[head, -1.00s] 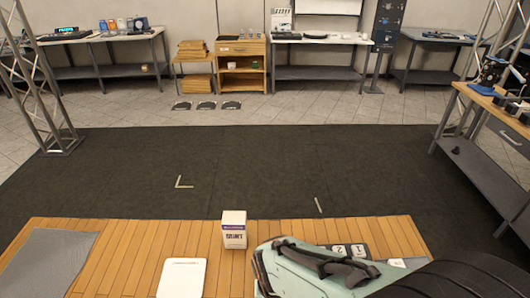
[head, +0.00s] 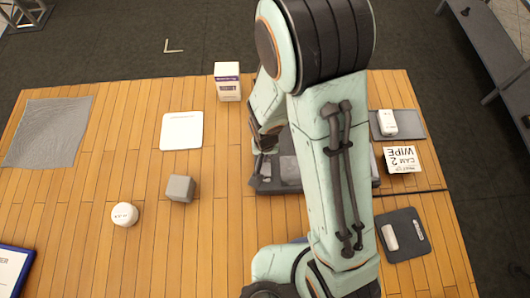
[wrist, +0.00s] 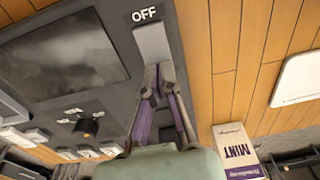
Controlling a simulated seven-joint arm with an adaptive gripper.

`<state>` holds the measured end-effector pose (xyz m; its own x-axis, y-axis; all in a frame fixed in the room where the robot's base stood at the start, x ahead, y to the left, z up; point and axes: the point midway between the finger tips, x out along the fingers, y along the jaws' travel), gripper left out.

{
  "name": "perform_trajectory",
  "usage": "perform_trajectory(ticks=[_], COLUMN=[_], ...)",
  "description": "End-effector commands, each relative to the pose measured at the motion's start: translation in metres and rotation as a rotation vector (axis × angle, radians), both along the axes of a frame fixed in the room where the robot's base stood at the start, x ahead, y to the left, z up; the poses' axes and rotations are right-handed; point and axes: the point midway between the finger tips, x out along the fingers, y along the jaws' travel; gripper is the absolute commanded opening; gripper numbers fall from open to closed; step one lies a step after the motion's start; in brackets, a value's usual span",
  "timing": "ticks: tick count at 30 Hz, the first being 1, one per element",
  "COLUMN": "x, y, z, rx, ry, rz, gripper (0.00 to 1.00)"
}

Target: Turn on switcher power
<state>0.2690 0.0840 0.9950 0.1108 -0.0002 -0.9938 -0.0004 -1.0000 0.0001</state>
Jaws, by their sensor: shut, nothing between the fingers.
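The switcher (head: 277,187) is a dark console on the wooden table, largely hidden behind my arm in the head view. In the wrist view the switcher (wrist: 103,103) shows a dark screen, a black knob, several light keys and the word OFF at one end. A grey switch piece (wrist: 151,42) lies just beside that word. My gripper (wrist: 157,72) is shut and empty, its fingertips at the near end of the grey piece. I cannot tell whether they touch it. In the head view my fingers are not clear.
A white MINT box (head: 227,82) stands beside the switcher; it also shows in the wrist view (wrist: 237,148). A white pad (head: 182,131), a grey cube (head: 180,188) and a round white object (head: 125,214) lie left. A WIPE CAM 2 card (head: 402,159) lies right.

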Motion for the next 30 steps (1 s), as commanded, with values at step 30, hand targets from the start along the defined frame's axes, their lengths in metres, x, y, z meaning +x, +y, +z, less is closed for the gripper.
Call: perform_trajectory(ticks=[30], x=[-0.014], y=[0.0], z=[0.003], rx=[-0.001], ry=[0.038], rz=[0.0], gripper=[0.0])
